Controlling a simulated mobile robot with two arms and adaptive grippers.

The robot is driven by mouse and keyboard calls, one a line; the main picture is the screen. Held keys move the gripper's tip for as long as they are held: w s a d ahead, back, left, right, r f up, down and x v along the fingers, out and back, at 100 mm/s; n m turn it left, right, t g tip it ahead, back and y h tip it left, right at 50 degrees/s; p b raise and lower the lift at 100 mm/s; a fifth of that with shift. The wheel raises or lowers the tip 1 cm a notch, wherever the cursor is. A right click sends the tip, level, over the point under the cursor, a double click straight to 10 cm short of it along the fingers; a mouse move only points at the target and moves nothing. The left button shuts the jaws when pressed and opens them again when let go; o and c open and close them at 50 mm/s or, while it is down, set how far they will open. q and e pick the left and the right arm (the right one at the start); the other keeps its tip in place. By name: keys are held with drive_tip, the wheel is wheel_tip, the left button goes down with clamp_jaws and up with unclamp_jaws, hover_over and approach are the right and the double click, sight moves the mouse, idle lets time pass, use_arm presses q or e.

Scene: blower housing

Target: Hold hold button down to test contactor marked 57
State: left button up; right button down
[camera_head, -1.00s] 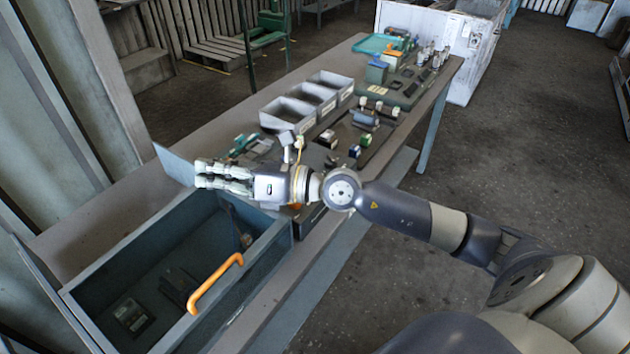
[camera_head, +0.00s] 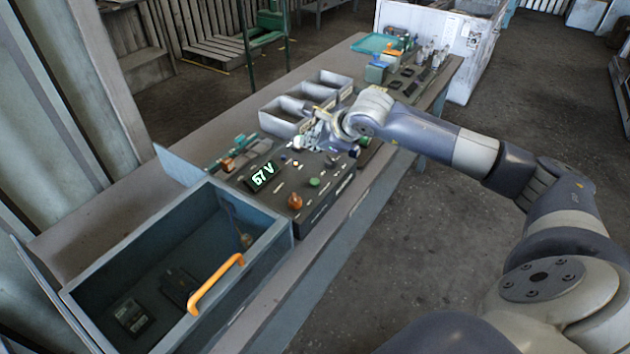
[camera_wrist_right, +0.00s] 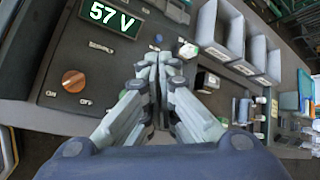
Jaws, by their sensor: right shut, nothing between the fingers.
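A dark test panel (camera_head: 275,200) lies on the bench. Its display (camera_head: 262,177) reads 57 V, clearest in the wrist view (camera_wrist_right: 117,18). The panel bears an orange knob (camera_head: 295,201), also in the wrist view (camera_wrist_right: 73,81), and a green round button (camera_head: 314,182). My right gripper (camera_head: 311,139) is shut and empty over the panel's far end. In the wrist view its closed fingertips (camera_wrist_right: 160,60) are beside a white round button (camera_wrist_right: 188,50); contact cannot be told. I cannot read which part is the hold button or a contactor marked 57. My left gripper is out of view.
An open drawer box (camera_head: 90,285) with an orange handle (camera_head: 216,283) is at the near left. Grey bins (camera_head: 282,124) stand along the bench behind the gripper. A black block (camera_wrist_right: 207,82) lies right of the fingers. Small parts and a teal tray (camera_head: 372,44) fill the far end.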

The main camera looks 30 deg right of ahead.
drive_tip(key=shift+f, duration=0.1)
drive_tip(key=b, duration=0.2)
hover_over(313, 183)
wheel_tip(313, 183, down, 6)
drive_tip(key=shift+f, duration=0.15)
drive_tip(key=shift+f+b, duration=0.95)
drive_tip(key=shift+b, duration=0.05)
drive_tip(key=shift+f+b, duration=0.3)
drive_tip(key=shift+b, duration=0.05)
idle(0.4)
drive_tip(key=shift+f+b, duration=0.35)
drive_tip(key=shift+b, duration=0.4)
drive_tip(key=shift+f+b, duration=0.45)
drive_tip(key=shift+b, duration=0.25)
idle(0.5)
drive_tip(key=shift+r, duration=0.1)
idle(2.0)
drive_tip(key=shift+r, duration=0.8)
